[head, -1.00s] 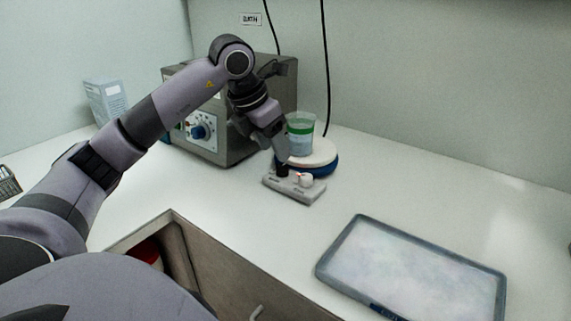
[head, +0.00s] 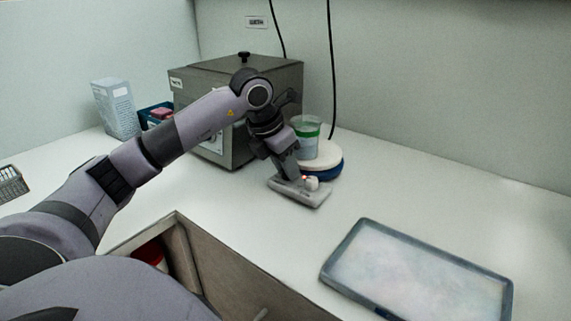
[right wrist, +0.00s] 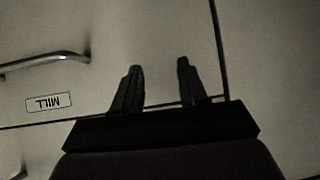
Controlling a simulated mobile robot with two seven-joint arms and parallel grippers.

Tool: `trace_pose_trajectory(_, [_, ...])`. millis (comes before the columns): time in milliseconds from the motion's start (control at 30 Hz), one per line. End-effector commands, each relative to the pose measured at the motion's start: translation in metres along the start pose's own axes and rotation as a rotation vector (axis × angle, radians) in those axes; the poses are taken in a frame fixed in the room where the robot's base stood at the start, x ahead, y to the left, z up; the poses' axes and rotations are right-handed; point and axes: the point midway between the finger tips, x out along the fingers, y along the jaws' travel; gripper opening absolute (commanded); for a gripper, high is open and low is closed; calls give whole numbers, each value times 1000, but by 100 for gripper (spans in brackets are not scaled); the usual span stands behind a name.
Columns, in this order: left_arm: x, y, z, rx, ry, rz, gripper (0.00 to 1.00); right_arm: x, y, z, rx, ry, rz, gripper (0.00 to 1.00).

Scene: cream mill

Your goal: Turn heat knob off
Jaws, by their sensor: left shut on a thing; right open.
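The hot plate has a round white top with a blue rim (head: 329,165) and a light grey control panel (head: 314,198) at its front. A small white knob (head: 312,184) shows on the panel's right part, with a red glow beside it. My left gripper (head: 290,179) points down onto the panel's left part, just left of that white knob. It is shut on what appears to be the heat knob, which its fingers hide. My right gripper (right wrist: 158,85) is open and empty in the right wrist view, in front of cabinet fronts.
A beaker with a green band (head: 306,141) stands on the hot plate. A grey box-shaped bath (head: 245,90) stands behind my left arm. A shallow tray (head: 365,226) lies at the right. An open drawer (head: 185,237) is in front. The counter between is clear.

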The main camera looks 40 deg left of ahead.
Motion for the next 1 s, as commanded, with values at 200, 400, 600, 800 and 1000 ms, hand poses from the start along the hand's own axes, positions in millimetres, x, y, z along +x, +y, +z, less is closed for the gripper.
trace_pose_trajectory(200, [-1,0,0,-30,-1,12,0,-1,1,-1,-1,0,1,43])
trace_pose_trajectory(400, [-2,-1,1,-120,-1,50,0,-2,1,-4,-2,3,2,43])
trace_pose_trajectory(600, [-2,-2,2,-274,-3,114,0,-5,2,-7,-5,7,4,43])
trace_pose_trajectory(800, [-2,-3,3,-450,-5,186,0,-6,2,-6,-8,2,6,43])
trace_pose_trajectory(1000, [-2,-4,3,-625,-5,259,0,-7,3,-6,-9,-2,8,43])
